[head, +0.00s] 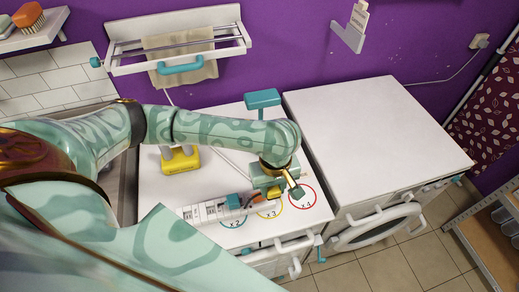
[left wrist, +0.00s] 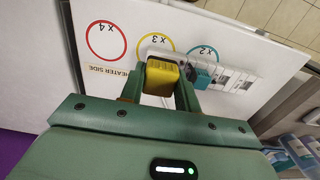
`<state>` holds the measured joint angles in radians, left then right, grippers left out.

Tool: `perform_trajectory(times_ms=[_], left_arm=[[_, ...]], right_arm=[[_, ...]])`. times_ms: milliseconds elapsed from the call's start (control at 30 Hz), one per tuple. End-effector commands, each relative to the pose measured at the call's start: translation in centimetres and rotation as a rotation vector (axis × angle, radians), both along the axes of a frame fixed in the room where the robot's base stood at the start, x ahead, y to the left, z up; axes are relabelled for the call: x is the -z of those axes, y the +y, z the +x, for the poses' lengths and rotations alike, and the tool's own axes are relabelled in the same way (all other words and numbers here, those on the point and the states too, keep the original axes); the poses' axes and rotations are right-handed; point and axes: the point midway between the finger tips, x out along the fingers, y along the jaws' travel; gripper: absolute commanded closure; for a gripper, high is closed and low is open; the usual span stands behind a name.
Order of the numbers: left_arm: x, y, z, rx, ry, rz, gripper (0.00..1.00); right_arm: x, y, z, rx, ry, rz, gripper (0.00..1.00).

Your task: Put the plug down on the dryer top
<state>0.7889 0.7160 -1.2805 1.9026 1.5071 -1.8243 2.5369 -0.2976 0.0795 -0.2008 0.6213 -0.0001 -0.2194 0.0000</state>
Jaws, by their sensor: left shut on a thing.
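My left gripper (head: 283,190) is shut on the yellow plug (left wrist: 162,76), which sits between its two green fingers in the left wrist view. In the head view the gripper largely hides the plug. The gripper is low over the front of the left white top (head: 165,205), close to the yellow x3 circle (head: 270,209). I cannot tell whether the plug touches the surface. The right white top (head: 375,125), over a machine with a round door, is bare. I cannot tell for sure which top is the dryer's. My right gripper is not in view.
A red x4 circle (head: 302,197) and a teal x2 circle (head: 233,220) flank the yellow one. White breaker modules (head: 200,213) and a teal plug (left wrist: 203,74) are beside them. A yellow object (head: 180,160) stands farther back. A drying rack (head: 180,45) hangs on the wall.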

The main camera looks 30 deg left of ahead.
Motion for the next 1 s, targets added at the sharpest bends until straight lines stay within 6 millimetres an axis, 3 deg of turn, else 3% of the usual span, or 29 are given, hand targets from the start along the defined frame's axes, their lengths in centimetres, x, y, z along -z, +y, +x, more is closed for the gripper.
perform_trajectory(times_ms=[33, 233, 400, 767, 900, 1000], left_arm=[[1.2, 0.7, 1.0, -0.006, 0.000, 0.003, 0.99], [3.8, 3.6, 5.6, -0.005, 0.002, 0.001, 0.99], [7.0, 5.2, 8.1, -0.002, 0.004, 0.000, 0.99], [9.7, 6.5, 10.3, 0.000, 0.003, -0.002, 0.99], [12.3, 6.5, 10.2, 0.004, 0.004, 0.000, 0.99], [12.5, 6.5, 10.3, 0.003, 0.000, 0.000, 0.99]], right_arm=[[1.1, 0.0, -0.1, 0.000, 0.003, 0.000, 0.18], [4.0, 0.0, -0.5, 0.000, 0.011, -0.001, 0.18], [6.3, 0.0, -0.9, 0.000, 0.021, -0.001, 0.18], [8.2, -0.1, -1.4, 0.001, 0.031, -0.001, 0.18], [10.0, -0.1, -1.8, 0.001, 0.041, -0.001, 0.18], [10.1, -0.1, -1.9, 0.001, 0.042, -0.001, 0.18]])
